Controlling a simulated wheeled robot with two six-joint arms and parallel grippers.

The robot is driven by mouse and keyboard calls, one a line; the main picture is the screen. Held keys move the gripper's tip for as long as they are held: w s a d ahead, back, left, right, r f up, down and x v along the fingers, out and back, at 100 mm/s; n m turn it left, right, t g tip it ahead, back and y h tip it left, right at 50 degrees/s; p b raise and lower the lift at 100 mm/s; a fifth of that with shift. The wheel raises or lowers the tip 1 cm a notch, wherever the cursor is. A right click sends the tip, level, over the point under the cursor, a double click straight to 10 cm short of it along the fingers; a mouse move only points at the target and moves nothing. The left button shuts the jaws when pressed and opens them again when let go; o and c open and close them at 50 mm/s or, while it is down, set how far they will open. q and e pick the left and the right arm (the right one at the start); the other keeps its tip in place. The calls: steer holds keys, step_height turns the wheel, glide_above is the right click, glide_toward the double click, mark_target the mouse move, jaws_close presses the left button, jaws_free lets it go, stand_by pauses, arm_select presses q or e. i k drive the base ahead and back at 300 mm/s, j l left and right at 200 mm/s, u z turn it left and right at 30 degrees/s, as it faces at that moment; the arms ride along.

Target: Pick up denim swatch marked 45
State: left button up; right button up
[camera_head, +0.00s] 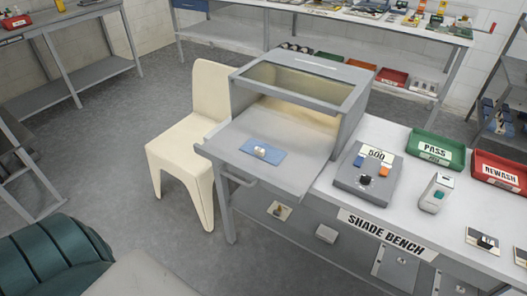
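A blue swatch (262,152) lies flat on the lowered grey door (290,175) of the box-shaped cabinet on the bench. A small whitish object sits on the middle of the swatch, and no number can be read there. Two small cards with dark patches (482,240) lie at the right end of the bench, the other one cut by the picture edge. I cannot tell whether any of these is marked 45. Neither of my grippers is in view.
The shade bench (400,215) carries a grey unit marked 500 (366,175), a small white device (436,193), a green PASS tray (435,148) and a red REWASH tray (500,170). A cream chair (190,150) stands left of the cabinet. Open floor lies farther left.

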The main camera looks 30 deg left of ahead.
mark_target(268, 154)
steer(key=j+z, duration=0.4)
steer(key=j, duration=1.65)
